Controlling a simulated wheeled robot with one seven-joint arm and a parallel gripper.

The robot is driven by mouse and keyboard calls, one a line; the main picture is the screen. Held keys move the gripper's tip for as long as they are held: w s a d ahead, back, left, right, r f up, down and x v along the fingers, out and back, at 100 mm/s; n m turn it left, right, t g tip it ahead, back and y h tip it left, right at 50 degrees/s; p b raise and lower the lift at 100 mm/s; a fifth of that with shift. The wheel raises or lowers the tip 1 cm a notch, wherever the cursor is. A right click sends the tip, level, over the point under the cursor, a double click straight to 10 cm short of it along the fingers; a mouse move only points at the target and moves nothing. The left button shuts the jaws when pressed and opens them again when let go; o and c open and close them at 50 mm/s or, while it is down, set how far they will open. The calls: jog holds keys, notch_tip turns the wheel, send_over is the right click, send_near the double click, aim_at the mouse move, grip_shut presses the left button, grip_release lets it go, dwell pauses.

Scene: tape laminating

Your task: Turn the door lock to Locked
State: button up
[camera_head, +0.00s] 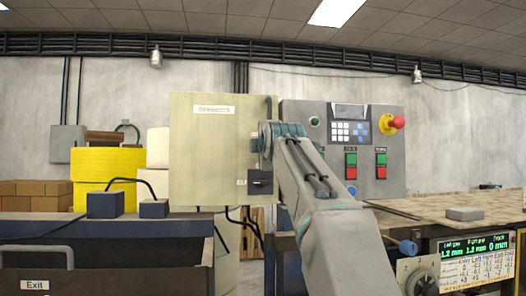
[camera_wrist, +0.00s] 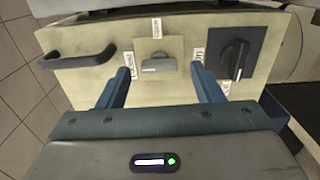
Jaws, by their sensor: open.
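The door lock (camera_wrist: 157,66) shows in the wrist view as a small grey knob with a pale bar, on a beige plate on the cabinet door. Small labels stand on its left, top and right sides; their words are too small to read surely. My gripper (camera_wrist: 161,73) is open, with one blue finger on each side of the lock, and nothing is held. Whether the fingers touch the plate cannot be told. In the head view my gripper (camera_head: 256,145) is at the right edge of the beige cabinet (camera_head: 205,155) and hides the lock.
A dark door handle (camera_wrist: 78,58) is left of the lock in the wrist view. A black rotary switch (camera_wrist: 235,58) is close on its right. A grey control panel (camera_head: 395,165) with a red emergency button (camera_head: 398,122) stands right of the cabinet. A workbench (camera_head: 450,207) is at right.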

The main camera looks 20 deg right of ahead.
jog(key=s+a+b, duration=0.2)
jog(key=s+b, duration=0.2)
jog(key=s, duration=0.8)
jog(key=shift+a, duration=0.25)
jog(key=s+a+f+m+g+y, duration=0.1)
jog(key=s+a+f+m+g, duration=0.2)
jog(key=f, duration=1.2)
jog(key=a+f+m+g+y, duration=0.1)
jog(key=a+f+m+g, duration=0.3)
jog(key=f, duration=1.1)
jog(key=s+a+f+m+g, duration=0.1)
jog(key=s+f+m+g, duration=0.2)
jog(key=s+f, duration=0.6)
jog(key=s+a+f+m+g+y, duration=0.1)
jog(key=s+f+m+g, duration=0.3)
jog(key=s+f, duration=0.6)
notch_tip(320, 180, down, 8)
jog(key=shift+a+f+m+g, duration=0.15)
jog(key=shift+a+m+g, duration=0.15)
jog(key=shift+a+m, duration=0.45)
jog(key=shift+d, duration=0.1)
